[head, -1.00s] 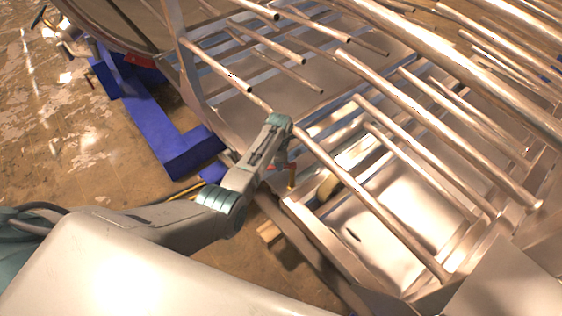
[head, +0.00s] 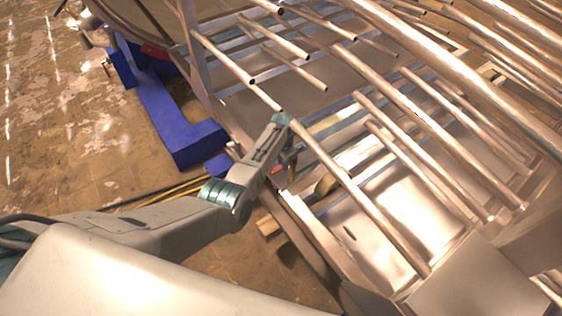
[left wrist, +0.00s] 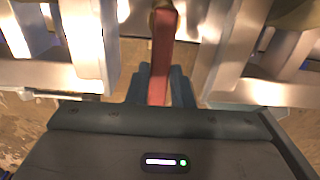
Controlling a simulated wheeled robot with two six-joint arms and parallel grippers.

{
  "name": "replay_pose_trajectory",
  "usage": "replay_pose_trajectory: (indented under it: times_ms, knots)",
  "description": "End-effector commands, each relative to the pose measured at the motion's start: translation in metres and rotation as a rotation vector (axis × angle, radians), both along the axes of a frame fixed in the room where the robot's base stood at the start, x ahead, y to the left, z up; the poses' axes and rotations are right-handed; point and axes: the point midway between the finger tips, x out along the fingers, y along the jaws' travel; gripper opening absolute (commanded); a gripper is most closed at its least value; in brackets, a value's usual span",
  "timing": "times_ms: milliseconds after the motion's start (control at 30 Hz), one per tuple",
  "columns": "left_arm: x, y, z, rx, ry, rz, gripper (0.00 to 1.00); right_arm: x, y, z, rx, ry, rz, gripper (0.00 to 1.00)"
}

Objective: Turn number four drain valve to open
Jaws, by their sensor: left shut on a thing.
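My left gripper (left wrist: 162,88) is shut on the red valve handle (left wrist: 162,45) in the left wrist view. The handle runs up from between the fingers to a dark, brassy fitting (left wrist: 165,6) at the top edge. In the head view the left arm reaches in from the left to the edge of the metal frame. There, only a small red part of the handle (head: 277,170) shows beside the wrist, and the fingers are mostly hidden. No number on the valve can be read. My right gripper is not in view.
Metal tubes (head: 365,205) and frame bars (head: 310,228) lie close beside and beyond the left wrist. A blue support beam (head: 165,115) stands on the brown floor to the left. Yellow and dark cables (head: 165,193) run along the floor. Open floor (head: 60,150) lies at far left.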

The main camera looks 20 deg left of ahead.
Motion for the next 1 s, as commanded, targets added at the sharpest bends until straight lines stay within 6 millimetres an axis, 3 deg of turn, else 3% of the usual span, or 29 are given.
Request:
replay_pose_trajectory:
  times_ms: [367,400,500,833,1000]
  knots:
    - [0.001,-0.001,0.0,-0.003,-0.002,0.007,0.0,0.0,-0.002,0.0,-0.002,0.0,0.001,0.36]
    - [0.001,-0.001,0.0,-0.003,-0.002,0.007,0.22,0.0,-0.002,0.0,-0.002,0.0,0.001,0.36]
    - [0.0,-0.001,0.0,-0.002,-0.001,0.007,0.41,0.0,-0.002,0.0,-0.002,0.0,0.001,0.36]
    - [0.0,-0.001,0.002,-0.001,-0.001,0.006,0.42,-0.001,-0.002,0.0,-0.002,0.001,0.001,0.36]
    - [0.001,-0.001,0.017,0.0,-0.002,0.005,0.42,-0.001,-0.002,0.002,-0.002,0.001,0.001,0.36]
